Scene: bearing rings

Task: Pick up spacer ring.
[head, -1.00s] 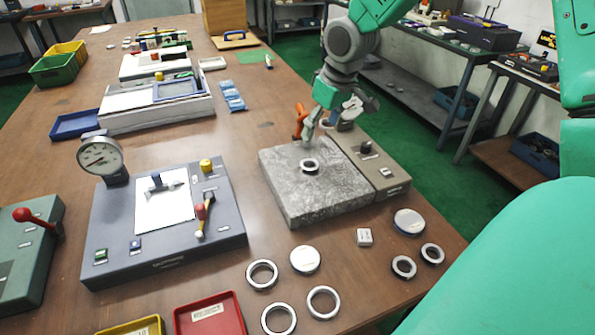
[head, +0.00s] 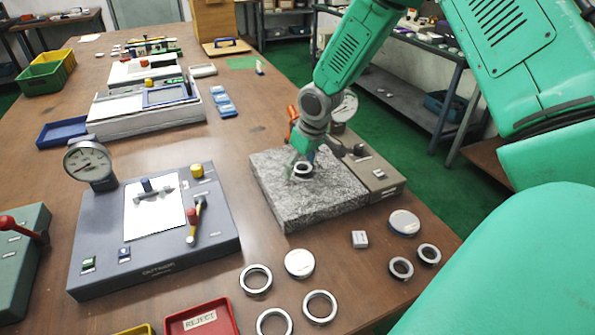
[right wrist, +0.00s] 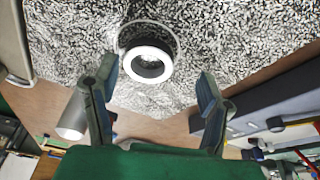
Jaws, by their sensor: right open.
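The spacer ring (head: 303,169) lies on the grey speckled granite block (head: 325,203). In the right wrist view the ring (right wrist: 148,62) is a white ring with a dark inner wall, lying on the speckled surface just beyond and between the fingertips. My right gripper (head: 302,166) is right at the ring in the head view; in the right wrist view its two fingers (right wrist: 157,82) are spread wide apart with nothing between the pads. Whether the fingers touch the block cannot be told. My left gripper is not in view.
Several loose rings (head: 320,306) and round pale discs (head: 299,263) lie on the table in front of the block. A grey panel with a dial gauge (head: 88,163) stands left. A gauge base (head: 383,183) adjoins the block's right. A red reject tray (head: 200,320) is at front.

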